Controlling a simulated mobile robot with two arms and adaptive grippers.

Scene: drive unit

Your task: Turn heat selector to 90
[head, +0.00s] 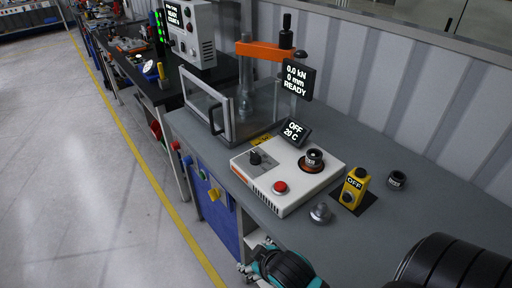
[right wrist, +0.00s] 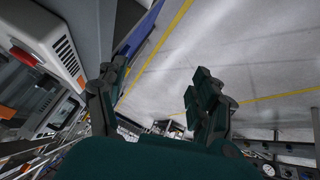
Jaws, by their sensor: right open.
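I cannot read the knob's dial marks. A small display (head: 294,131) behind the box reads OFF and 20 C. A red button (head: 280,187) is on the box's front; it also shows at the left of the right wrist view (right wrist: 25,56). My right gripper (right wrist: 155,82) is open and empty, with floor showing between its fingers. In the head view it is low, by the bench's front edge, apart from the knob. My left gripper is not in view.
A round black-topped part (head: 314,158) sits in the box's right side. A yellow OFF switch box (head: 354,188), a metal knob (head: 320,212) and a small black cylinder (head: 397,179) stand nearby. Behind are a press with an orange arm (head: 265,49) and a clear guard (head: 206,101).

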